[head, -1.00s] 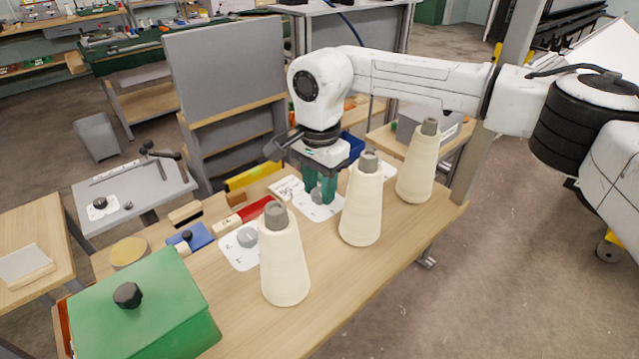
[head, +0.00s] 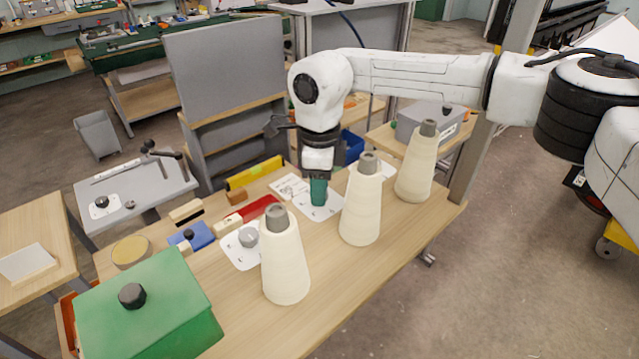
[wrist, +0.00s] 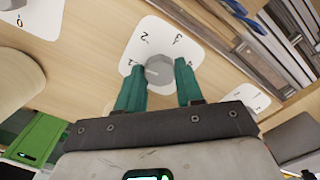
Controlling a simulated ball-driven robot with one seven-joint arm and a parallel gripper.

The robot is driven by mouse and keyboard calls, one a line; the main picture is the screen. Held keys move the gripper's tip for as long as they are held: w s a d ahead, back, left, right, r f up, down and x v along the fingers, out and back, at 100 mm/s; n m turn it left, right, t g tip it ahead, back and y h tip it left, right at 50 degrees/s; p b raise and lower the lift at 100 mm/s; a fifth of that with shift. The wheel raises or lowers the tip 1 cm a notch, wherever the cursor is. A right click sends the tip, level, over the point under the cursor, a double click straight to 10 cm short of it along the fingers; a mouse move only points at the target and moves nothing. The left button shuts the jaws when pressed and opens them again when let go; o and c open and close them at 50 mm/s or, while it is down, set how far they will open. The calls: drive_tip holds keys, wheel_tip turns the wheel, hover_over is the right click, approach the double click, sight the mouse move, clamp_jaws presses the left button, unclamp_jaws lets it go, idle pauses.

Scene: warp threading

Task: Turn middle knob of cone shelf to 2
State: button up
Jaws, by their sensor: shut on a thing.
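The middle knob (wrist: 160,70) is a grey round knob on a white dial plate (wrist: 152,28) with numbers around it. My gripper (wrist: 162,80) is shut on the knob, with one green finger on each side. A light mark on the knob points left in the wrist view, roughly toward the 1 and away from the 2; its exact angle is hard to read. In the head view my gripper (head: 318,200) reaches down onto the middle plate (head: 325,212) behind the cones, and its fingers hide the knob. The cone shelf (head: 345,285) is the wooden top bearing the cream cones.
Three cream yarn cones stand along the front: left (head: 285,265), middle (head: 361,205) and right (head: 416,165). Another knob (head: 248,238) sits on the left plate. A green box (head: 150,310), a blue block (head: 192,240) and a red piece (head: 258,208) are nearby.

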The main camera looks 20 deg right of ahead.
drive_tip(key=m, duration=0.3)
drive_tip(key=shift+m, duration=0.4)
drive_tip(key=shift+m+p, duration=0.3)
drive_tip(key=shift+m, duration=1.6)
drive_tip(key=o, duration=1)
drive_tip(key=shift+o, duration=0.2)
wheel_tip(320, 180, up, 11)
drive_tip(key=b, duration=0.1)
drive_tip(key=shift+f, duration=0.1)
